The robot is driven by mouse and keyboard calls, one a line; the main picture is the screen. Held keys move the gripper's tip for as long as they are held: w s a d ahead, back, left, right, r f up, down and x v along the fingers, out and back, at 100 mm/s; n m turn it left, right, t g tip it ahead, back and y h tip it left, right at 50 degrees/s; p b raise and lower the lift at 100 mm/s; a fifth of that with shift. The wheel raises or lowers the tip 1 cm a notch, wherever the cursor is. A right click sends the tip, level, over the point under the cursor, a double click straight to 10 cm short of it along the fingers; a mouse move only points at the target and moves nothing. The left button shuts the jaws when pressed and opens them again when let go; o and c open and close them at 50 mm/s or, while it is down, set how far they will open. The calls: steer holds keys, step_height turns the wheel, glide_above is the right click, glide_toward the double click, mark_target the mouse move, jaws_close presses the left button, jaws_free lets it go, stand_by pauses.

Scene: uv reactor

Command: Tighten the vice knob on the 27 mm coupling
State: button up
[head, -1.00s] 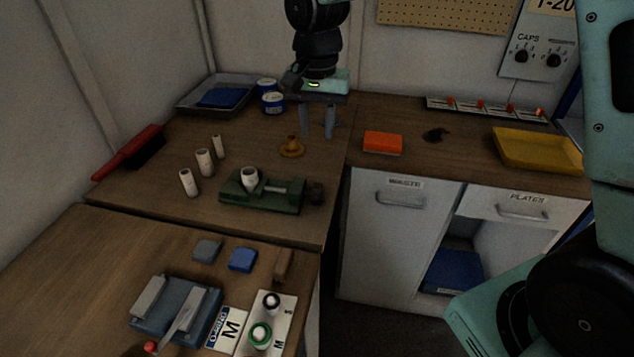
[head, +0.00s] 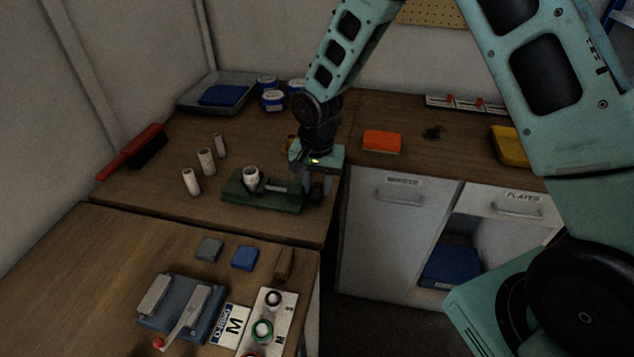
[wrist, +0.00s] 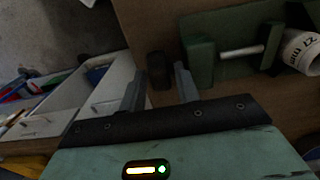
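The green vice (head: 250,194) lies on the back-left bench. A white coupling (head: 251,175) stands upright in it; in the wrist view the coupling (wrist: 301,52) shows the marking "27 mm". The dark vice knob (head: 317,188) is at the vice's right end, partly hidden by my gripper in the head view. My gripper (head: 314,182) points down over the knob. In the wrist view the knob (wrist: 157,70) is between the two fingers of my open gripper (wrist: 160,82), with gaps on both sides.
Several white couplings (head: 206,161) stand left of the vice. A red brush (head: 130,152) lies further left, and an orange block (head: 381,141) lies to the right. A blue-grey device with a lever (head: 182,305) is on the front bench.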

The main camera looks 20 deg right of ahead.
jaws_close()
